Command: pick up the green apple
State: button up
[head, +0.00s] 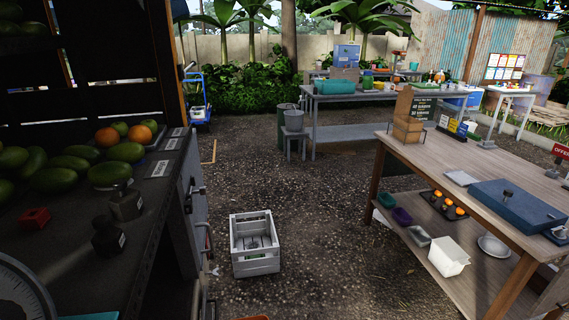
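No green apple can be told for certain in the head view. A small rounded green fruit (120,128) sits between two oranges (108,137) on the truck's counter at left; it is too small and partly hidden to tell whether it is an apple. Larger, longer green fruits (126,152) lie around it. My gripper is not in view.
The dark truck counter (62,232) holds metal weights (126,204), a red block (35,218) and part of a scale (22,292). A white slatted crate (249,267) stands on the gravel. A wooden table (430,160) is at right. Gravel between is mostly clear.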

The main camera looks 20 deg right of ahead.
aim_at(151, 123)
jog(key=i+l, duration=0.2)
jog(key=i, duration=0.25)
jog(key=i+l, duration=0.25)
jog(key=i, duration=0.2)
jog(key=j+u, duration=0.05)
